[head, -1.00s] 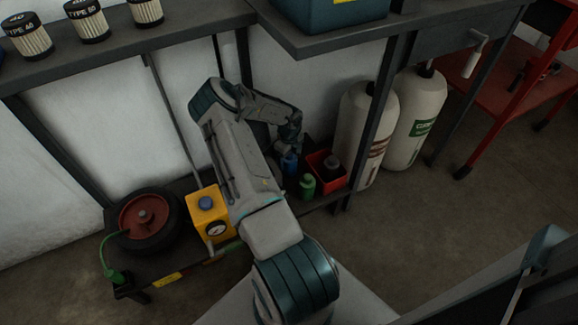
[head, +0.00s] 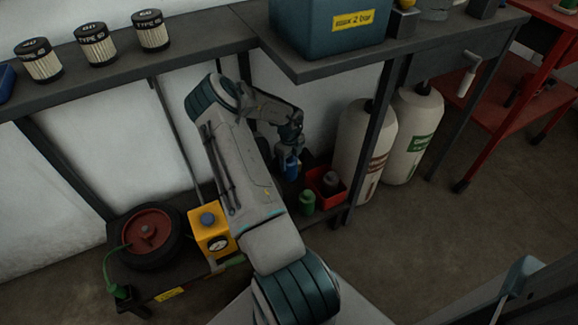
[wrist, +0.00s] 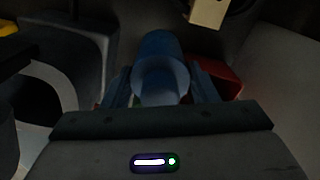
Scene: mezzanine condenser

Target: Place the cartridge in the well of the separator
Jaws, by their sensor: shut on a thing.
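Three pleated white cartridges with black caps stand on the left bench top in the head view: left (head: 40,66), middle (head: 95,48) and right (head: 152,34). My gripper (head: 289,150) is low, under the bench and far from them. It is shut on a blue bottle-like cylinder (head: 292,168), held upright near a green bottle (head: 307,201). The wrist view shows the blue cylinder (wrist: 158,62) between my fingers. A teal box with a yellow label (head: 325,28) on the right bench may be the separator; I see no well on it.
The lower shelf holds a red bin (head: 333,200) with a dark-capped bottle, a yellow gauge unit (head: 211,228) and a hose reel (head: 150,232). A red cart (head: 500,120) is further right.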

